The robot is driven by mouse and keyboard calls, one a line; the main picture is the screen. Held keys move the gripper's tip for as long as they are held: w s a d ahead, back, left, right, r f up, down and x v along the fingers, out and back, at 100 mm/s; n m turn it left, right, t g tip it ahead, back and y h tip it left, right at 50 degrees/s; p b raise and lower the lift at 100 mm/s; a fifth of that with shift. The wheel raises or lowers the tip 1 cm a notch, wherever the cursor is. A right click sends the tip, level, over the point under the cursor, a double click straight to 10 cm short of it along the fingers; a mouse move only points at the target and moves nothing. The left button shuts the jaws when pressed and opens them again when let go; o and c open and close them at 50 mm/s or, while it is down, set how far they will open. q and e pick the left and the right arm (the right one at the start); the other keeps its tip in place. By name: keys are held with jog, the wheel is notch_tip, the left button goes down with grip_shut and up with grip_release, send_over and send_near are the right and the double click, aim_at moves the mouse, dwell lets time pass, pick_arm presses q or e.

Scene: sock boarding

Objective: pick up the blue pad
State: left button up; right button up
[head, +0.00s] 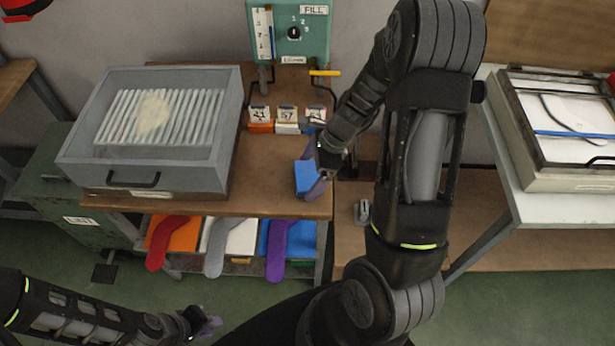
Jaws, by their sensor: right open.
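The blue pad (304,179) is a small blue block at the right end of the brown bench top, in front of the small numbered holders. My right gripper (314,170) is open at the pad, with its purple-grey fingertips close against or over the pad's right side. The wrist hides part of the pad, and I cannot tell whether the fingers touch it. My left gripper (210,326) is low at the lower left, over the floor and away from the bench. Its fingers are too small to read.
A grey clear-lidded box (150,175) fills the bench's left. A teal dial panel (292,32) and several numbered holders (287,118) stand behind the pad. Red (165,240), grey (216,250) and purple (281,250) socks hang below. A framed tray (570,120) sits right.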

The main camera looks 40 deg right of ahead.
aim_at(310, 175)
jog(key=c, duration=1.1)
notch_tip(310, 175, up, 10)
jog(key=shift+p, duration=0.75)
jog(key=o, duration=0.9)
jog(key=shift+c, duration=0.2)
jog(key=c, duration=0.7)
